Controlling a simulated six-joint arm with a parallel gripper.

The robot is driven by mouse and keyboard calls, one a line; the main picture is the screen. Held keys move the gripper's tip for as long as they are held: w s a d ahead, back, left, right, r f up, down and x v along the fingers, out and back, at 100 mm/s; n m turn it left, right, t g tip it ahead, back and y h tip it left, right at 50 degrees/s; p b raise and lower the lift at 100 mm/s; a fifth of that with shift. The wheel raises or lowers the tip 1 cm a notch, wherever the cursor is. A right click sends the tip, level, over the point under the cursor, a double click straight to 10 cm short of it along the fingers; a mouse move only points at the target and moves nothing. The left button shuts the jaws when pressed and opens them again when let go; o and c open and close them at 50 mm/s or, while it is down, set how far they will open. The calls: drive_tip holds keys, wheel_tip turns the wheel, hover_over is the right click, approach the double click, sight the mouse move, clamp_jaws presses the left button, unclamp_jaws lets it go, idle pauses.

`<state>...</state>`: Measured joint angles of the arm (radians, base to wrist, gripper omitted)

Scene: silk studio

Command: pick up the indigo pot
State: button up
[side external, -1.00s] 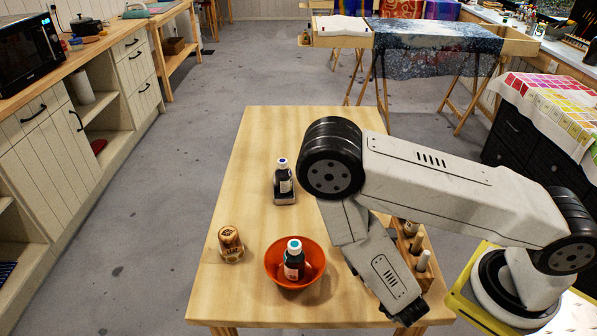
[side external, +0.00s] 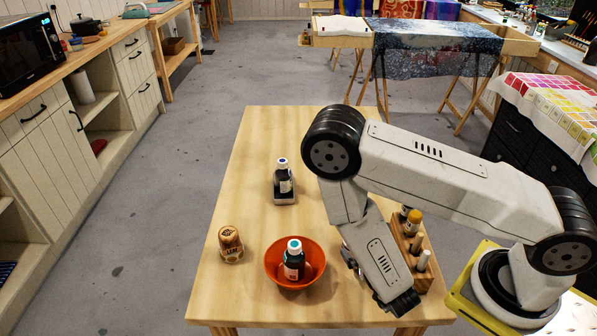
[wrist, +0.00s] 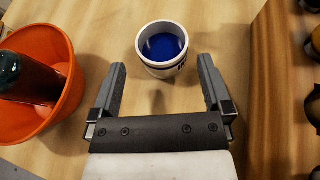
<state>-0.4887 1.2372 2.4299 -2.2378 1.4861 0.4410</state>
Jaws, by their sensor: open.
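The indigo pot (wrist: 163,46) is a small white round pot with deep blue inside. It stands upright on the wooden table in the wrist view, just ahead of my gripper (wrist: 161,70). The gripper is open and empty. Its two fingers point toward the pot, one to each side of its line, and the pot is beyond or level with the tips; I cannot tell exactly. In the side view my arm hides the pot, and only a dark bit of the gripper shows beside the lower arm link.
An orange bowl (side external: 273,273) holding a dark bottle (side external: 294,262) is close on the left. A wooden rack (side external: 400,241) with several bottles is close on the right. A dark bottle (side external: 284,187) and a brown jar (side external: 231,245) stand elsewhere on the table (side external: 250,150).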

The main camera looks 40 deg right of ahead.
drive_tip(key=shift+w, duration=0.1)
drive_tip(key=shift+x, duration=2.5)
drive_tip(key=shift+d+f, duration=0.1)
drive_tip(key=c, duration=1.1)
drive_tip(key=shift+r, duration=4.95)
